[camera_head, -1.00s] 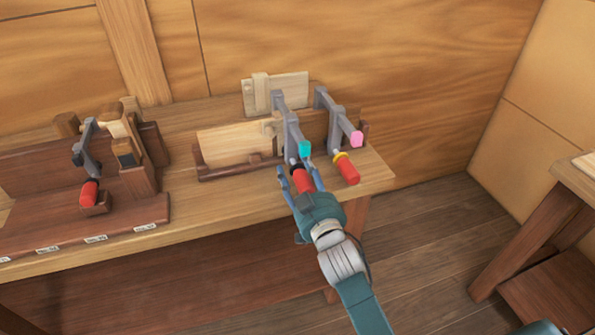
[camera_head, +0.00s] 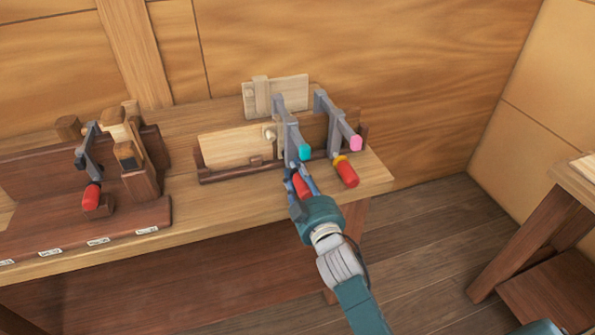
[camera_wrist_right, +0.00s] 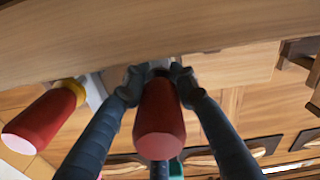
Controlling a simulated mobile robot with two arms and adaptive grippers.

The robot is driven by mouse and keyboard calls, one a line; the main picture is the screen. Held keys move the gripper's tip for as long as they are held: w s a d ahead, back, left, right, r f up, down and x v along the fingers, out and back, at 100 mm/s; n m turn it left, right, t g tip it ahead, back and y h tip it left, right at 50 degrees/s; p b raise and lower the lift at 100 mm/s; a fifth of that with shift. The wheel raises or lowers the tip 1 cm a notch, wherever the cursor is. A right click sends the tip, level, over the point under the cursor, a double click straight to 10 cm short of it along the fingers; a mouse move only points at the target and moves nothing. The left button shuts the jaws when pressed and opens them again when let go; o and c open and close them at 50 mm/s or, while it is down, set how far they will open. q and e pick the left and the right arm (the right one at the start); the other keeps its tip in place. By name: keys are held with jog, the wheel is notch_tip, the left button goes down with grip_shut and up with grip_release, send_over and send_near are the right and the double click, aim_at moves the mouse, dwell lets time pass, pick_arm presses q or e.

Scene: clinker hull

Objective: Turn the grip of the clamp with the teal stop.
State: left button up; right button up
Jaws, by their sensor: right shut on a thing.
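The clamp with the teal stop (camera_head: 304,152) has a grey bar and a red grip (camera_head: 302,186), which points toward me. My right gripper (camera_head: 303,174) is shut on this red grip, with a finger on either side. In the right wrist view the red grip (camera_wrist_right: 158,122) lies between the dark fingers, whose tips (camera_wrist_right: 154,82) close at its far end. The teal stop is mostly hidden there, with a bit of teal low in the picture. My left gripper is not in view.
Close on the right stands a similar clamp with a pink stop (camera_head: 356,143), a yellow collar and a red grip (camera_head: 347,174). Pale boards (camera_head: 235,144) stand behind. Another red-gripped clamp (camera_head: 91,196) is at the left of the bench (camera_head: 240,208).

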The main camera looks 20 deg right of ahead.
jog(key=n+p, duration=0.1)
jog(key=n, duration=0.4)
jog(key=shift+n, duration=0.3)
grip_shut()
jog(key=shift+f, duration=0.1)
jog(key=shift+a, duration=0.1)
jog(key=o, duration=1.2)
grip_release()
jog(key=s, duration=1.2)
